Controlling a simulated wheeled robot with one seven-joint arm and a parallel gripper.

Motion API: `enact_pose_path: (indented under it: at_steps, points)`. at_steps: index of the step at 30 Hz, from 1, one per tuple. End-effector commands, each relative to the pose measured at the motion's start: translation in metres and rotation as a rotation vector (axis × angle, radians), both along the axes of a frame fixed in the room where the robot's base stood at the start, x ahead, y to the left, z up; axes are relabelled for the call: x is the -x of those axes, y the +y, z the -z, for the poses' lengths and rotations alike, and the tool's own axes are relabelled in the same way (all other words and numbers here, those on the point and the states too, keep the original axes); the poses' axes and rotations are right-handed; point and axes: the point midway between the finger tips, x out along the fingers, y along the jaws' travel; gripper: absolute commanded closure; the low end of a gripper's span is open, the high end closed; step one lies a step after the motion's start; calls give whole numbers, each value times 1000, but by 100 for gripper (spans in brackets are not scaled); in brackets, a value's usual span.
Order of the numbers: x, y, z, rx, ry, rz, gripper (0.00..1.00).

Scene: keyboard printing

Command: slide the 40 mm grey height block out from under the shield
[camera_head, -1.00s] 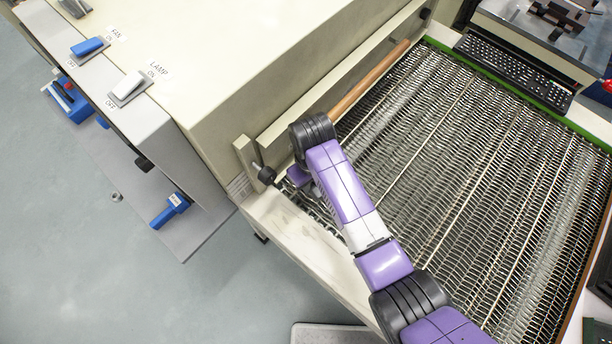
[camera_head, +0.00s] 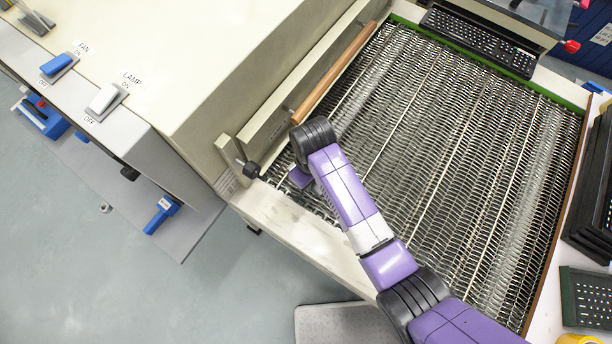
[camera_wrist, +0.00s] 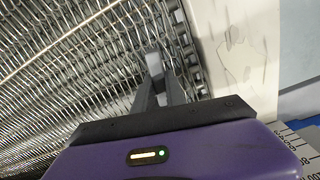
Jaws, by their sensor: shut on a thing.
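The shield (camera_head: 262,118) is a cream panel across the mouth of the big cream housing, with a wooden bar along its lower edge. My gripper (camera_wrist: 156,80) points down at the mesh belt, near the shield's near end. In the wrist view its dark fingers are closed on a small grey block (camera_wrist: 153,60), of which only a little shows. In the head view my purple arm hides the block and most of my gripper (camera_head: 300,178). I cannot tell whether any of the block is still beneath the shield.
The mesh belt (camera_head: 440,150) is largely clear to the right. A black knob (camera_head: 251,170) on a cream bracket stands close left of my gripper. Dark stacked trays (camera_head: 590,205) stand at the right.

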Motion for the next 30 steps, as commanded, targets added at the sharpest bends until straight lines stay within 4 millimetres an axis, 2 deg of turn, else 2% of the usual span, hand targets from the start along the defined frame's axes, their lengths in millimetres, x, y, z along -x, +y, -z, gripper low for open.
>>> enact_pose_path:
  at_steps: [9, 17, 30]
  points:
    - [11, -13, 0, -1, 0, 1, 100]
    - [13, -16, -2, -1, -1, 0, 100]
    - [12, -16, -26, -1, -2, 0, 100]
